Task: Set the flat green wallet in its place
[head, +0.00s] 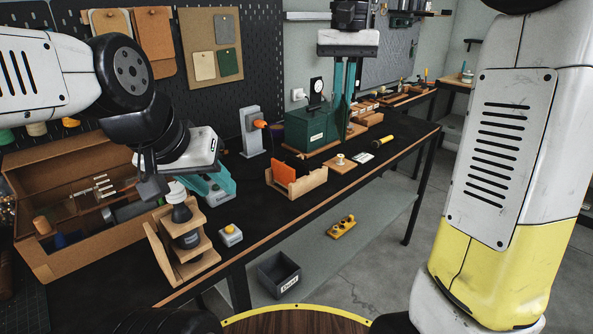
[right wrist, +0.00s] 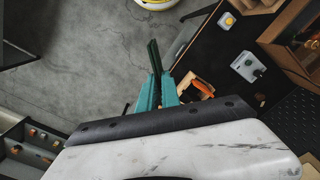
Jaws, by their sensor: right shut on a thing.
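The flat green wallet (right wrist: 154,56) shows in the right wrist view as a thin dark green strip, seen nearly edge-on. It stands between the teal fingers of my right gripper (right wrist: 159,88), which is shut on it. In the head view my right gripper (head: 344,98) hangs above the bench, behind the wooden holder; the wallet is hard to pick out there against the dark green machine. A wooden holder (head: 308,184) with a flat orange piece (head: 285,174) in it stands near the bench's front edge. My left gripper (head: 152,180) is over the left of the bench, its opening unclear.
A dark bottle (head: 186,222) with a white cap stands in a wooden stand beside my left gripper. A yellow-topped button box (head: 230,235) sits to its right. A green machine (head: 310,128) and a grey post (head: 250,132) stand behind the holder. Some black bench surface around the holder is clear.

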